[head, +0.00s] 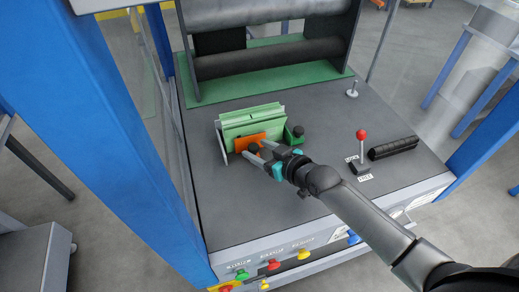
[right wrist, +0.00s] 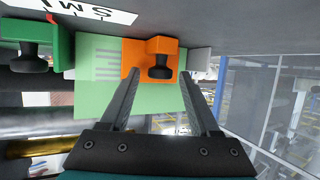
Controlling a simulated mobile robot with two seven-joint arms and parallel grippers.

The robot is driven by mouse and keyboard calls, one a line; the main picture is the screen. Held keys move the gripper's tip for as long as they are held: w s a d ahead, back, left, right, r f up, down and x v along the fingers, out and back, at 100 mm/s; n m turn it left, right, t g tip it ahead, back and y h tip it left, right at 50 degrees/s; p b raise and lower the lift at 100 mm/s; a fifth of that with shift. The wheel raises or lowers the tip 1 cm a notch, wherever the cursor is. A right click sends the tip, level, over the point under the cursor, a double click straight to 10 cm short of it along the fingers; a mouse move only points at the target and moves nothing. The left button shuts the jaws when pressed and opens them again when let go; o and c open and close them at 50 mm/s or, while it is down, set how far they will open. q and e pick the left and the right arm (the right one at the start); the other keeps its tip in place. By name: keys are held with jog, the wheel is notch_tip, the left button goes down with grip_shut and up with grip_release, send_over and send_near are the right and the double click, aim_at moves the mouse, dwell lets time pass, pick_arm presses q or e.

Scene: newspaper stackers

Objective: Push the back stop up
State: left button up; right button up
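An orange block (head: 243,143) with a black knob (head: 254,148) stands against a stack of light green sheets (head: 250,117) on the grey machine top. A green block (head: 291,138) with its own black knob stands at the right end of the stack. Which of these is the back stop, I cannot tell. My right gripper (head: 257,154) is open in front of the orange block. In the right wrist view the fingertips (right wrist: 159,74) lie on either side of the knob (right wrist: 160,66) of the orange block (right wrist: 134,55); contact is unclear. My left gripper is out of view.
Dark rollers (head: 270,58) on a green base (head: 212,90) are behind. Blue posts (head: 110,130) flank the machine; coloured buttons (head: 274,264) line its front.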

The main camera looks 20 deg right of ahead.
jog(key=shift+o, duration=0.2)
jog(key=shift+s, duration=0.1)
jog(key=p+v, duration=0.4)
jog(key=v, duration=1.1)
